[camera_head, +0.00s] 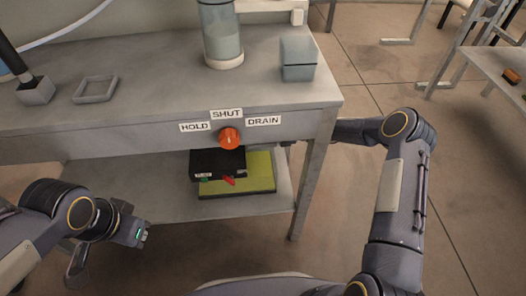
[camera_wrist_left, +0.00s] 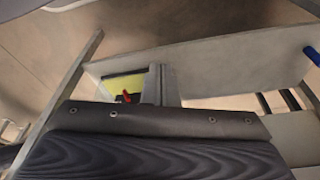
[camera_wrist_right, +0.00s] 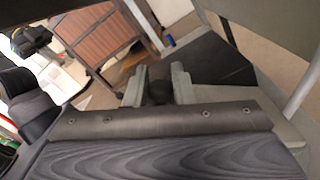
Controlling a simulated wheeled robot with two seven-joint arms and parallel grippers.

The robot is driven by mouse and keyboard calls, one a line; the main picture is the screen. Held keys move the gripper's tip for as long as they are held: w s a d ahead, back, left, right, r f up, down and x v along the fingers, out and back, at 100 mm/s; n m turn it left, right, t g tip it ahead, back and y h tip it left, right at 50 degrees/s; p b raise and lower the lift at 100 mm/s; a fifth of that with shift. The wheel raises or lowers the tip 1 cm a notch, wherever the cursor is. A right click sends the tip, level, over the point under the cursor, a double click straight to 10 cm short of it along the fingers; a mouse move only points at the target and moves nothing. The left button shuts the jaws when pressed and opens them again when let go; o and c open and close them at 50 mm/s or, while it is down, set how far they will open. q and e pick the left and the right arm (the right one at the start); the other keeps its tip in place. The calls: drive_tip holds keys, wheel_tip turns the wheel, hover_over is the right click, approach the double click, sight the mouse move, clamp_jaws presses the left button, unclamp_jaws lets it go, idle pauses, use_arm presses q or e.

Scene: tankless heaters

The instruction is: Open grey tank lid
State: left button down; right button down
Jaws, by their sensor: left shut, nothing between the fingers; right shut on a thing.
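In the right wrist view my right gripper (camera_wrist_right: 158,92) is shut on a dark round knob (camera_wrist_right: 158,91). Just beyond it lies a flat dark grey panel (camera_wrist_right: 212,62), which may be the tank lid; how the knob joins it is hidden. In the head view the right forearm runs behind the bench's right end, and that gripper is hidden. My left gripper (camera_head: 142,236) is shut and empty, low in front of the bench's lower shelf. Its closed fingers also show in the left wrist view (camera_wrist_left: 160,84).
The bench (camera_head: 160,105) bears a clear cylinder (camera_head: 222,38), a grey box (camera_head: 298,58) and a square frame (camera_head: 95,88). An orange knob (camera_head: 229,138) sits under HOLD, SHUT and DRAIN labels. A black device (camera_head: 215,164) rests on the lower shelf (camera_head: 130,195).

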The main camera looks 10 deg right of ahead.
drive_tip(key=shift+w+f, duration=0.1)
drive_tip(key=shift+f, duration=0.05)
use_arm(q)
drive_tip(key=w+d+f+m+t+y, duration=0.2)
drive_tip(key=w+d+m+y, duration=0.15)
drive_tip(key=w+m, duration=0.4)
drive_tip(key=w+d+f+m+t+y, duration=0.1)
drive_tip(key=w+d+f+m+y, duration=0.25)
drive_tip(key=w+m, duration=0.35)
use_arm(e)
drive_tip(key=shift+d, duration=0.1)
use_arm(q)
drive_tip(key=w+d+f+m+t+h, duration=0.1)
drive_tip(key=d+f+m+t+h, duration=0.25)
drive_tip(key=d+m, duration=0.65)
drive_tip(key=d+f+m+t+h, duration=0.4)
drive_tip(key=d+m, duration=0.4)
drive_tip(key=d, duration=0.4)
drive_tip(key=shift+t+y, duration=0.45)
drive_tip(key=shift+y, duration=0.3)
drive_tip(key=x, duration=0.3)
drive_tip(key=r+x, duration=0.1)
drive_tip(key=x, duration=0.3)
drive_tip(key=r+x, duration=0.1)
drive_tip(key=x, duration=0.2)
drive_tip(key=shift+w+a, duration=0.15)
drive_tip(key=shift+w, duration=0.55)
drive_tip(key=shift+w+r, duration=0.45)
drive_tip(key=shift+r, duration=0.15)
